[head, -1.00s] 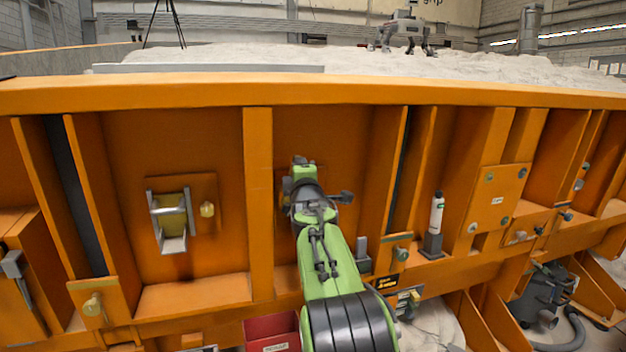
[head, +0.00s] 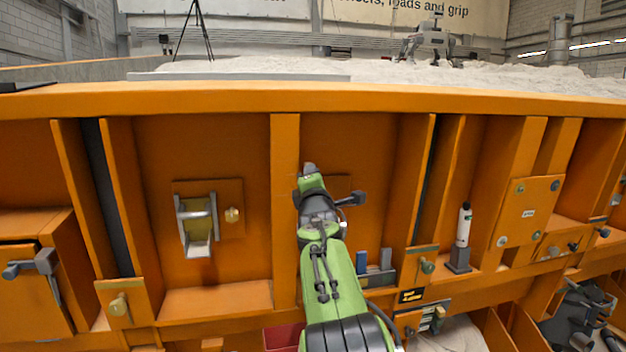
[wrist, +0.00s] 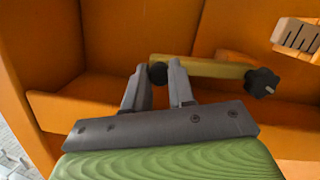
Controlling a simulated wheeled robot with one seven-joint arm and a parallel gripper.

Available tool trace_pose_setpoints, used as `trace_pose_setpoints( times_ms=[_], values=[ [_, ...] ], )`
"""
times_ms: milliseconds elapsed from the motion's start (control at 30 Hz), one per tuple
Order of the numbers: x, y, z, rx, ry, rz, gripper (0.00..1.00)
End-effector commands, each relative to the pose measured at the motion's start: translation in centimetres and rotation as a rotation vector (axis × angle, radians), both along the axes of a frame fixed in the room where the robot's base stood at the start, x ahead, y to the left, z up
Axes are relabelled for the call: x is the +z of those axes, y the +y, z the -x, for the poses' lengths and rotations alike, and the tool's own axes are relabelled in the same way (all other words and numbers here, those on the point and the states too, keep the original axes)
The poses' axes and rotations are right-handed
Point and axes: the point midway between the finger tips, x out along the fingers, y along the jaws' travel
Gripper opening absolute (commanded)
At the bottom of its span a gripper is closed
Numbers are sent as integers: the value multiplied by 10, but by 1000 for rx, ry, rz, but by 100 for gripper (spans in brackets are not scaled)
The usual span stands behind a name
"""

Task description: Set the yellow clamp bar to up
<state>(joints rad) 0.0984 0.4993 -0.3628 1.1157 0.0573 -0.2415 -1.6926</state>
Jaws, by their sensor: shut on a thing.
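The yellow clamp bar (wrist: 205,68) shows in the wrist view as a flat olive-yellow bar lying nearly level across that picture. A black star knob (wrist: 262,82) is at its right end and a dark round grip (wrist: 158,72) at its left end. My gripper (wrist: 157,74) is shut on that dark grip, one finger on each side. In the head view my gripper (head: 309,172) is at the orange panel, just right of an upright rib (head: 285,190). My green arm hides the clamp bar there, so its true angle is hard to tell.
Left of the rib is a plate with a metal bracket (head: 197,222) and a brass knob (head: 232,215). To the right are a white bottle (head: 464,225) in a holder and a bolted plate (head: 529,212). A red bin (head: 281,337) is below my arm.

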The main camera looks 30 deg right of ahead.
Motion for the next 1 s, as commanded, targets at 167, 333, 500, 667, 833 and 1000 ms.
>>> trace_pose_setpoints(
  times_ms=[167,333,500,667,833,1000],
  values=[
    [-1,0,0,1,2,-2,40],
    [-1,0,0,1,1,-1,50],
    [-1,0,0,0,0,-1,50],
    [-4,7,14,2,-1,-3,50],
    [-14,23,48,4,0,-5,50],
    [-24,42,87,5,-1,-4,50]
  ],
)
